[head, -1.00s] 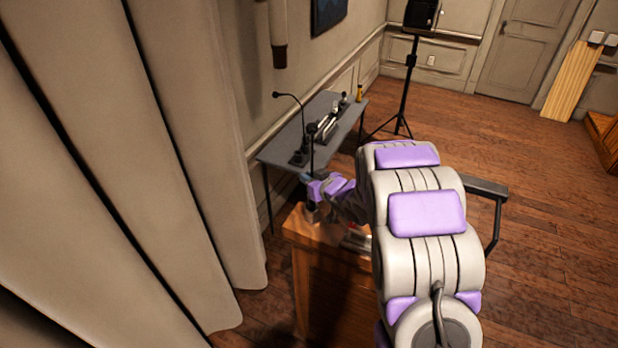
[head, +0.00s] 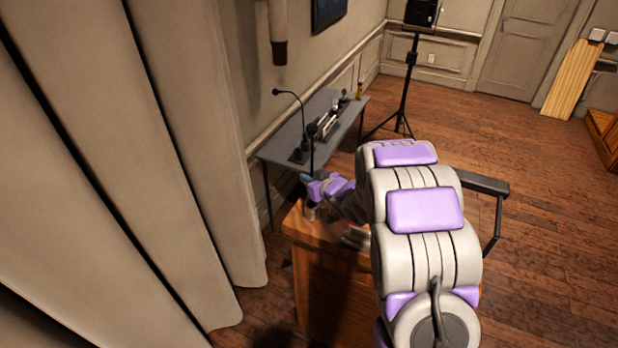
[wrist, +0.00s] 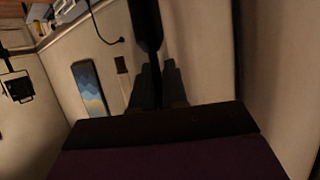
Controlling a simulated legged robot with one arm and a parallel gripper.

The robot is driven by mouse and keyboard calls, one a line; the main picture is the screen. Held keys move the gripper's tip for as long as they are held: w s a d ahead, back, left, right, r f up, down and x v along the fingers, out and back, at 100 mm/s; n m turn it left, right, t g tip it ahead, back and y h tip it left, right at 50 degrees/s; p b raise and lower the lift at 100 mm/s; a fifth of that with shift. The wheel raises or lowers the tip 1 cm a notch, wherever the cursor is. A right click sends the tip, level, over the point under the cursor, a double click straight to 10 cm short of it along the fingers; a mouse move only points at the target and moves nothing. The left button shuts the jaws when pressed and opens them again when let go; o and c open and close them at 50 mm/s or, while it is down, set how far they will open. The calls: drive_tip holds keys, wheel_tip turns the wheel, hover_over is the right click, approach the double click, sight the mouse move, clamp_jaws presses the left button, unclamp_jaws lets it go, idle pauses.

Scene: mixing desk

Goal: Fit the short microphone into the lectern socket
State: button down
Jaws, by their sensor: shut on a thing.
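My gripper (head: 308,180) is over the far left corner of the wooden lectern (head: 310,228), shut on a slim dark microphone. The microphone's thin dark stem (head: 312,157) stands about upright above the jaws. In the wrist view, the dark microphone (wrist: 147,25) runs between the two fingers (wrist: 156,85). A small greyish cylinder (head: 312,211), which looks like the socket, shows at the lectern's top just below the gripper. I cannot tell whether the microphone's lower end touches it or is in it.
A grey desk (head: 282,145) behind the lectern carries a mixing strip and a thin gooseneck microphone (head: 290,94). A beige curtain (head: 150,150) hangs close on the left. A black speaker stand (head: 408,90) is beyond the desk.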

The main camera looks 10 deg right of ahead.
drive_tip(key=c, duration=1.1)
unclamp_jaws()
drive_tip(key=shift+v, duration=8.65)
drive_tip(key=shift+f, duration=0.1)
